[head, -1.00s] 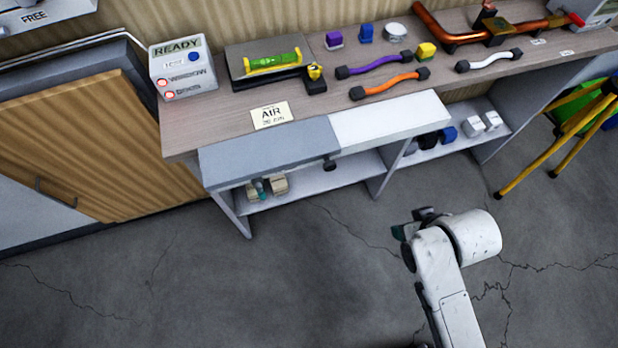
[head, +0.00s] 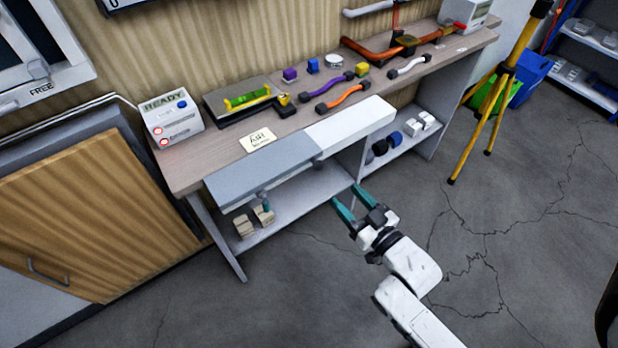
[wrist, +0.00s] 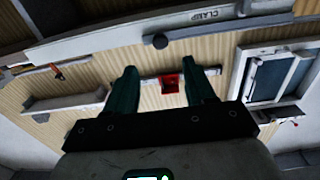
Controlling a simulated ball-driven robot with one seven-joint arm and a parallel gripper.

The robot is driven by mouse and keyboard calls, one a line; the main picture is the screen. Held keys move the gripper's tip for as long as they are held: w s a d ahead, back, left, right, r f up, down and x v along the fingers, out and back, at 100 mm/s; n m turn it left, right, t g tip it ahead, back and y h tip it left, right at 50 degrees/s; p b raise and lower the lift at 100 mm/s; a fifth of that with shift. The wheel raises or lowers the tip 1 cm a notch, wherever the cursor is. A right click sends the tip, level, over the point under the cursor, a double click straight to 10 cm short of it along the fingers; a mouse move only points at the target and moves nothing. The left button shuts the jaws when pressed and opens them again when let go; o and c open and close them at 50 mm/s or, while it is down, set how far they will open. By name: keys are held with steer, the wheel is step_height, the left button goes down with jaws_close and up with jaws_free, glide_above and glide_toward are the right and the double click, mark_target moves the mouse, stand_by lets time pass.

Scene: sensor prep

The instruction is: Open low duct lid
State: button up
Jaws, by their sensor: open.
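A wood-grained panel (head: 95,215) with a grey frame and a dark bar handle (head: 48,272) stands at the left in the head view. It is shut and leans back towards the wall. No label marks it as the low duct lid, so I cannot tell if it is that lid. My gripper (head: 344,193) is open and empty, in front of the bench's lower shelf, well to the right of the panel. Its teal fingers (wrist: 162,85) also show apart in the wrist view, with a red item on the far wall seen between them.
The bench (head: 190,165) holds a READY box (head: 172,120), a green level (head: 247,98) and several coloured handles. Its grey and white front (head: 350,125) juts out near my gripper. A yellow tripod (head: 490,105) stands right. The cracked floor in front is clear.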

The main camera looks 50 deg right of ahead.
mark_target(320, 167)
steer(key=p+x, duration=0.1)
steer(key=x, duration=0.9)
steer(key=shift+w+p, duration=0.3)
steer(key=shift+w, duration=0.05)
steer(key=shift+c, duration=0.4)
jaws_close()
